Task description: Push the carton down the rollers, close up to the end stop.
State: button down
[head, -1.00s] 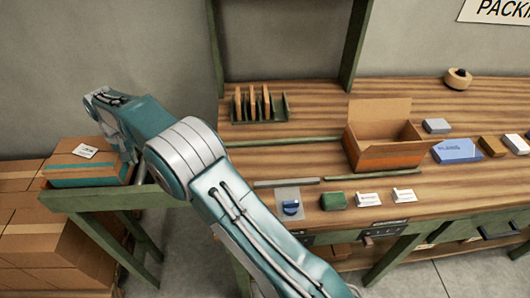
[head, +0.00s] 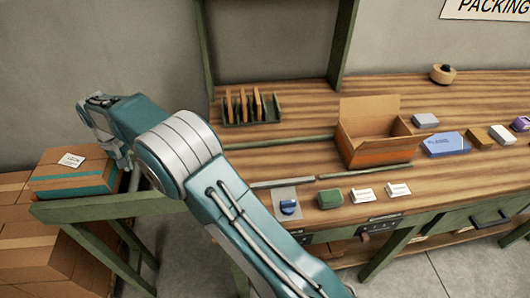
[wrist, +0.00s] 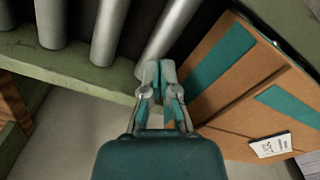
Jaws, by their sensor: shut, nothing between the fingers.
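The carton (head: 72,180) is a brown box with teal tape and a white label on top. It sits at the far left end of the green-framed roller track in the head view. In the wrist view the carton (wrist: 235,75) fills the right side, tilted in the picture. My gripper (wrist: 160,70) is shut and empty, with its fingertips close beside the carton's near edge; I cannot tell whether they touch. The grey rollers (wrist: 108,32) lie left of the fingertips in the wrist view, bare there. I cannot make out the end stop.
Stacked brown cartons (head: 30,265) stand on the floor at the left. The green rail (head: 105,208) runs along the track's front. A wooden packing bench (head: 310,155) with an open box (head: 375,150) and small items is at the right.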

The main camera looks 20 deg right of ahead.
notch_tip(320, 180, up, 12)
jog(key=shift+d+f, duration=0.15)
jog(key=shift+d, duration=0.05)
dwell(0.8)
dwell(0.3)
jog(key=s+d+r+m+t, duration=0.1)
jog(key=s+d+r, duration=0.5)
jog(key=d, duration=0.4)
jog(key=s+d+r+m+t, duration=0.1)
jog(key=s+d+r+t, duration=0.1)
jog(key=s+d+r, duration=0.65)
jog(key=s+d+f+t, duration=0.1)
jog(key=s+d+f, duration=0.2)
jog(key=s, duration=0.3)
jog(key=s+d+f+m, duration=0.1)
jog(key=s+d+f, duration=0.2)
jog(key=s+d, duration=0.2)
jog(key=s+d+f+t, duration=0.1)
jog(key=s+d+f, duration=0.3)
jog(key=s, duration=0.4)
jog(key=shift+d+t, duration=0.15)
jog(key=shift+t, duration=0.15)
